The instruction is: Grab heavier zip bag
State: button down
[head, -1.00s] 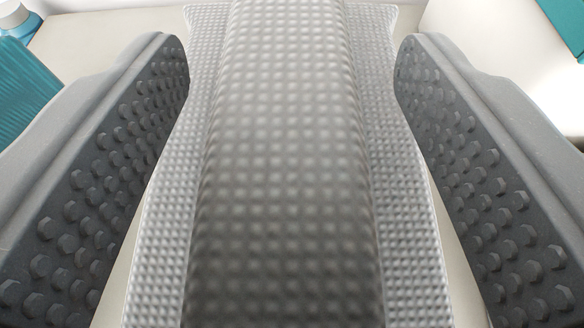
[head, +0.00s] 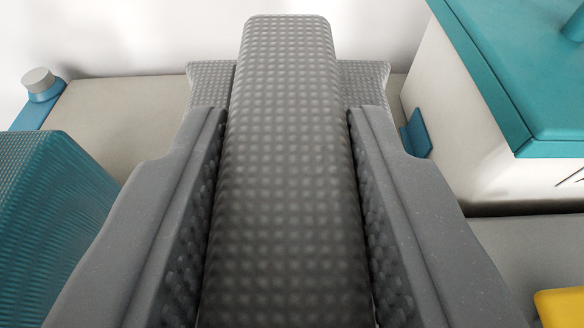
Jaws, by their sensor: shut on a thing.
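A grey bag with a dimpled surface (head: 287,130) fills the middle of the head view. It has a thick raised central part, and wider flat parts (head: 211,84) show behind it at both sides. My gripper (head: 287,115) is shut on the raised part, with one dark grey studded finger pressed along each side. The underside of the bag and its near end are hidden. No second grey bag like it shows, and no zip can be made out.
A teal ribbed object (head: 55,225) stands close on the left. A white box with a teal lid (head: 465,130) stands at the right. A blue item with a grey cap (head: 40,88) is at the back left. A yellow object (head: 560,307) shows at the lower right.

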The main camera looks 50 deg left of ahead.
notch_tip(320, 180, up, 6)
jog(key=shift+a+f, duration=0.1)
dwell(0.7)
